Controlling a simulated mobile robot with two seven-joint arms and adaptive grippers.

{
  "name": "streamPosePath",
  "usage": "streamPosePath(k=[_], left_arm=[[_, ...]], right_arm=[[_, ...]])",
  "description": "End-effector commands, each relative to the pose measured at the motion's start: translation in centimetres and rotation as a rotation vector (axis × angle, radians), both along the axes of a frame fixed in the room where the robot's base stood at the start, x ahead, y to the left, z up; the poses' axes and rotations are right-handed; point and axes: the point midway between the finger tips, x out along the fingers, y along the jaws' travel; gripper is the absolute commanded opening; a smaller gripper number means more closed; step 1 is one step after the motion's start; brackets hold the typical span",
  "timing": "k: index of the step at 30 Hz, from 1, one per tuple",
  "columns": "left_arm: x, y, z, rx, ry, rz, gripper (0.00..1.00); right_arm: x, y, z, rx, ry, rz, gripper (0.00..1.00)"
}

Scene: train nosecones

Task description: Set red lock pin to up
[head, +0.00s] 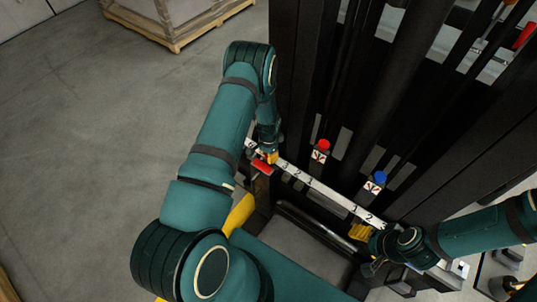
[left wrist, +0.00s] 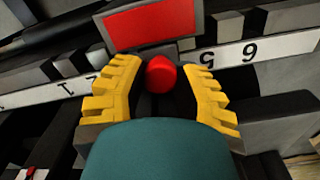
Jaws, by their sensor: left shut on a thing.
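My left gripper (head: 271,157) is at the left end of the white numbered strip, beside a red block. In the left wrist view, the yellow fingers of this gripper (left wrist: 163,75) stand on either side of a round red pin head (left wrist: 161,74). The gripper is shut on the pin; the fingers partly hide its contact points. The pin's shaft is hidden, so its up or down position is not clear. My right gripper (head: 362,232) is at the strip's right end, its yellow fingers close to the strip; its opening is unclear.
The white numbered strip (head: 315,184) runs along the front of the dark frame. A red knob (head: 323,144) and a blue knob (head: 380,176) stand behind it above labels. A red panel (left wrist: 153,24) lies beyond the pin. Grey floor (head: 90,130) is clear at left.

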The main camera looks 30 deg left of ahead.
Motion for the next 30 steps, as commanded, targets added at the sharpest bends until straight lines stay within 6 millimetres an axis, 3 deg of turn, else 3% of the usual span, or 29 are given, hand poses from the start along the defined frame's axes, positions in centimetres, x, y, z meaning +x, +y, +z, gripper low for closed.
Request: streamPosePath(k=[4,10,18,19,22,30], left_arm=[[0.0,0.0,0.5,0.000,0.000,0.001,0.00],[0.0,0.0,3.4,0.000,-0.001,-0.001,0.00],[0.0,0.0,3.4,0.000,0.000,0.000,0.00],[0.0,0.0,3.4,0.000,0.000,0.000,0.32],[0.0,0.0,3.4,0.000,0.000,0.000,0.66],[0.0,0.0,3.4,0.000,0.000,0.000,0.66]], right_arm=[[0.0,0.0,0.2,0.000,0.001,0.000,0.62],[-0.2,0.0,1.5,0.001,0.006,0.001,0.62],[-0.3,0.0,1.4,0.001,0.007,0.002,0.62],[-0.3,0.0,1.4,0.001,0.007,0.002,0.62],[-0.3,0.0,1.4,0.001,0.007,0.002,0.62],[-0.3,0.0,1.4,0.001,0.007,0.002,0.62]])
